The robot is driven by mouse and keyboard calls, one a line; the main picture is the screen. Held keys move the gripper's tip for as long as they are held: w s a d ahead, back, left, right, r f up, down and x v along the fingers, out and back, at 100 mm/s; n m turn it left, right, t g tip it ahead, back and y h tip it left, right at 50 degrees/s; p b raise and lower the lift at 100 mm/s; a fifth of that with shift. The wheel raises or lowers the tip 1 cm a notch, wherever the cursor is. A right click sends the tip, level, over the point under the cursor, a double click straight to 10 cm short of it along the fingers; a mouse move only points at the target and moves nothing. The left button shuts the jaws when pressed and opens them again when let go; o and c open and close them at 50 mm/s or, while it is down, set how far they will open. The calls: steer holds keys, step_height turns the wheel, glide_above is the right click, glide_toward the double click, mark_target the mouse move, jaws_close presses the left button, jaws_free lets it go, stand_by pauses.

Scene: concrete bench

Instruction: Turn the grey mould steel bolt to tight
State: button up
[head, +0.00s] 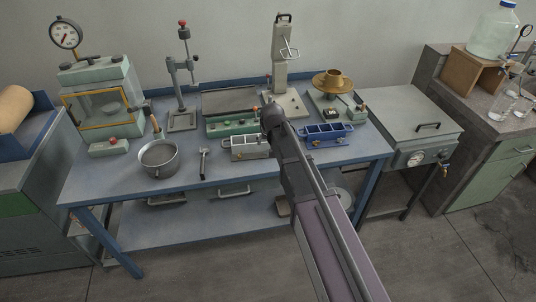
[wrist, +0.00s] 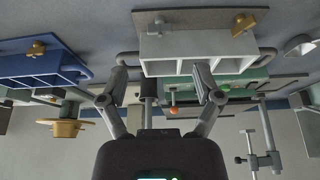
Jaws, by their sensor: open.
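The grey mould (head: 249,146) stands on the bench just left of my gripper in the head view. In the wrist view, which looks inverted, the grey mould (wrist: 197,49) is at the top centre with its open compartments showing.
A blue mould (head: 325,134) stands to the right. A green unit (head: 232,125) is behind the grey mould. A metal pot (head: 159,158) and a small tool (head: 203,164) lie to the left. A brass bowl stand (head: 333,83) is at the back right.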

mark_target(267, 151)
steer(key=shift+b+x, duration=3.45)
steer(key=shift+x, duration=0.55)
steer(key=c, duration=1.1)
